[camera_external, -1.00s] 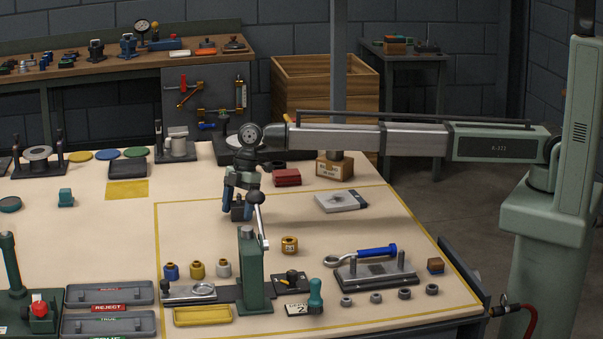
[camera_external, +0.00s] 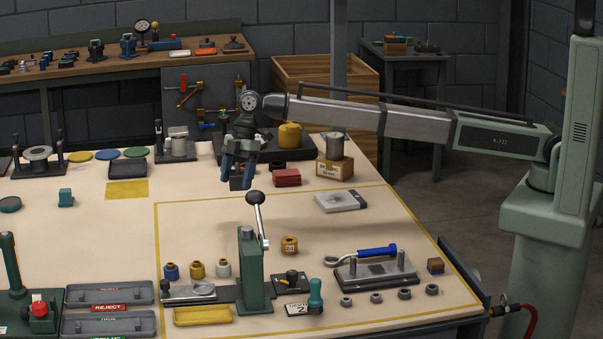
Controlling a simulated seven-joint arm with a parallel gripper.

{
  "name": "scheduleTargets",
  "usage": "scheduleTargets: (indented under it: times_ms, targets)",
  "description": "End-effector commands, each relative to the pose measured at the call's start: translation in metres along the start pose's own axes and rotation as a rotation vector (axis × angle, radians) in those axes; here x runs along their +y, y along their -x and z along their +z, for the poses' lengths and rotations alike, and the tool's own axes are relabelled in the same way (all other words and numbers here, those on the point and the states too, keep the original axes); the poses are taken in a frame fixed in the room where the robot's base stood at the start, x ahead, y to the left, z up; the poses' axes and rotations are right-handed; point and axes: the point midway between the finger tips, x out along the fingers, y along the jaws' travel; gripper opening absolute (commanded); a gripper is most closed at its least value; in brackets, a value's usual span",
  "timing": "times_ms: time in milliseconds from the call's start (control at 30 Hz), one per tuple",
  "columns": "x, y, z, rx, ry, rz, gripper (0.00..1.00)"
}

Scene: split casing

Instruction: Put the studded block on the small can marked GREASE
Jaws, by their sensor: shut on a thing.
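My gripper (camera_external: 238,172) points down over the back middle of the table. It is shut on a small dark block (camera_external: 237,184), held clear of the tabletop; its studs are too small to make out. A small orange-brown can (camera_external: 290,245) with a pale label stands inside the yellow outline, to the right of and nearer than my gripper. The label's lettering is too small to read. The can's top looks free.
A grey-white flat box (camera_external: 341,201), a dark red block (camera_external: 287,177) and a fixture with a blue-handled tool (camera_external: 376,252) lie to the right.

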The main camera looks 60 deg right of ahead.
Motion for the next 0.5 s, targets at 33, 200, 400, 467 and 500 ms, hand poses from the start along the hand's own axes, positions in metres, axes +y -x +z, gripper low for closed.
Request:
scheduleTargets:
  times_ms: [33,200,400,467,500]
  targets:
    - [0.0,0.004,-0.002,0.002,0.0,0.001,0.0]
    - [0.003,0.009,0.0,0.002,-0.004,0.002,0.0]
    - [0.026,0.02,0.025,0.002,-0.04,0.014,0.0]
    - [0.038,0.03,0.037,0.002,-0.058,0.021,0.0]
    - [0.046,0.038,0.045,0.003,-0.071,0.025,0.0]
